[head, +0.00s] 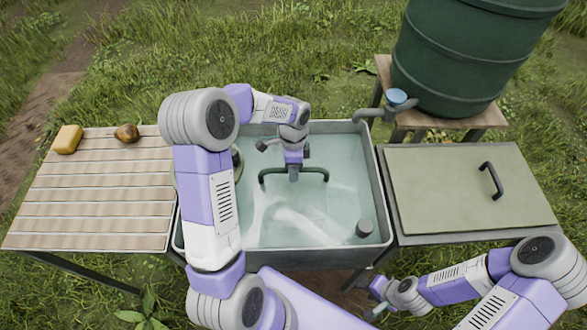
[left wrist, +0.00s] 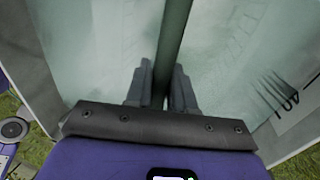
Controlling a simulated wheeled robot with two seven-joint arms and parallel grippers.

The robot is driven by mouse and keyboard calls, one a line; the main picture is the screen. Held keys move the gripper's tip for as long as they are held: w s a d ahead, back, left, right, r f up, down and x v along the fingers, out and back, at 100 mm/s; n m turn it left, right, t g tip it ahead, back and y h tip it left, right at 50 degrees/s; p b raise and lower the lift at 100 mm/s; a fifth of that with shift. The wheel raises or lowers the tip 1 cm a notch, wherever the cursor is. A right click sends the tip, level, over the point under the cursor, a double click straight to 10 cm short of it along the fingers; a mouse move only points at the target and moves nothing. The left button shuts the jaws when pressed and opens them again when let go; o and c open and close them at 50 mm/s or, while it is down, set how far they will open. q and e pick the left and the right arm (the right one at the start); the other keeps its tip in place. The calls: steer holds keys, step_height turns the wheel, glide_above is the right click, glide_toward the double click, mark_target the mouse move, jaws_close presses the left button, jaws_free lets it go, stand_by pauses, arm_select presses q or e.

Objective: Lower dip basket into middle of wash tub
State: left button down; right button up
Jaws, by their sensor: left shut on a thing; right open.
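The grey-rimmed wash tub (head: 385,215) holds pale, clear water in the middle of the head view. My left gripper (head: 293,174) is over the tub, shut on the dark green handle (head: 263,177) of the dip basket. In the left wrist view the handle bar (left wrist: 175,45) runs between the two fingers (left wrist: 160,88). The handle spans left to right near the tub's middle. I cannot make out the basket's body below it or its depth. My right gripper (head: 375,292) is open, low in front of the tub's right corner.
A grey upright plug (head: 364,228) stands in the tub's near right corner. A lidded box (head: 450,190), a tap (head: 397,98) and a green barrel (head: 455,55) are at right.

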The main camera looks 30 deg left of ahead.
arm_select(q)
steer(key=shift+s+d+f, duration=0.25)
steer(key=shift+s+f, duration=0.15)
steer(key=shift+s, duration=0.15)
steer(key=c, duration=0.9)
jaws_free()
steer(key=p+v, duration=0.2)
steer(key=v, duration=0.5)
steer(key=shift+w+r, duration=0.1)
steer(key=shift+r, duration=0.2)
